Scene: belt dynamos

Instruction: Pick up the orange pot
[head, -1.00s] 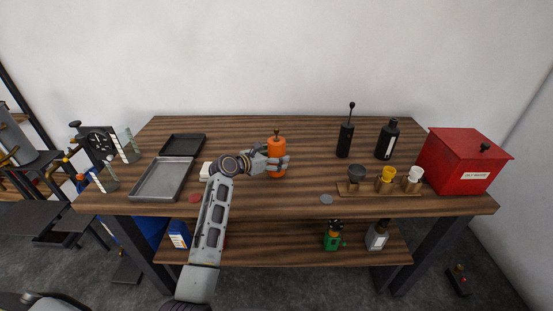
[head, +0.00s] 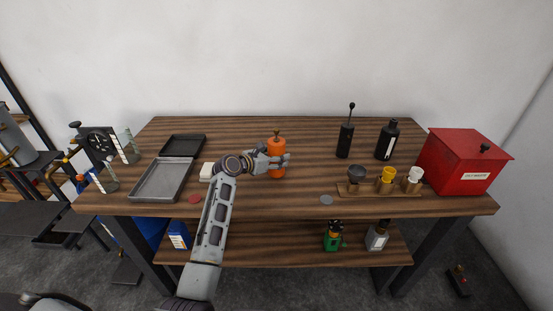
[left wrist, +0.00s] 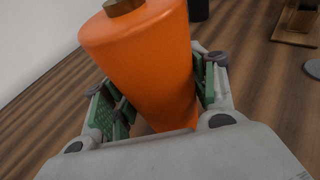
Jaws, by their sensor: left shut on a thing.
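The orange pot (head: 276,148) is an upright orange cylinder with a brass-coloured knob on top, at the middle of the wooden table. My left gripper (head: 279,163) comes in from the left and is shut on the pot. In the left wrist view the pot (left wrist: 150,60) fills the middle, between the green-padded fingers of my left gripper (left wrist: 160,95). The pot's lower part is partly hidden by the fingers, and I cannot tell whether its base touches the table. My right gripper is not in view.
Grey tray (head: 161,181) and black tray (head: 183,146) lie left. A wooden rack (head: 379,193) with small cups, black grinder (head: 345,141), black bottle (head: 387,141) and red box (head: 463,163) stand right. A grey disc (head: 326,199) lies in front. The table behind the pot is clear.

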